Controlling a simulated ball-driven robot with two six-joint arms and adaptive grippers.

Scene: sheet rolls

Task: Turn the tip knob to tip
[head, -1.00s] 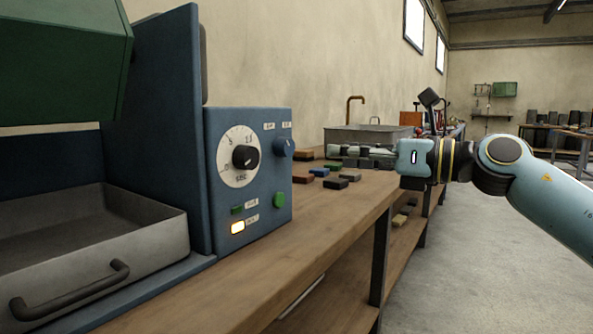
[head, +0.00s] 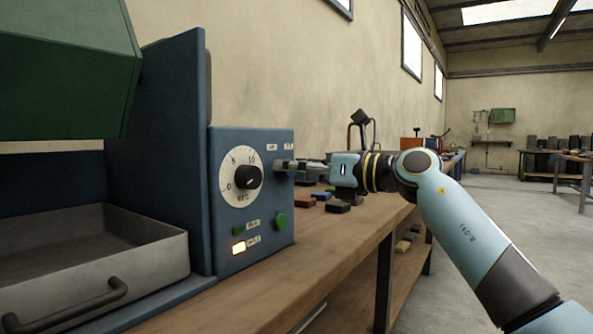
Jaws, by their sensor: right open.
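The blue control panel (head: 222,215) stands on the bench on the left of the head view. The small blue tip knob is at the panel's upper right, under two small white labels (head: 272,147), and is now mostly hidden by the fingertips of my right gripper (head: 286,165). This gripper comes in from the right, level, with its jaws open at the knob. I cannot tell whether the fingers touch the knob or which way it points. My left gripper is not in view.
The panel also has a black dial knob (head: 248,177) on a white scale, a lit button (head: 239,248) and green buttons (head: 281,221). A grey metal tray (head: 150,255) with a handle is on the left under a green hood (head: 65,75). Small dark blocks (head: 338,207) lie on the bench (head: 290,265) behind.

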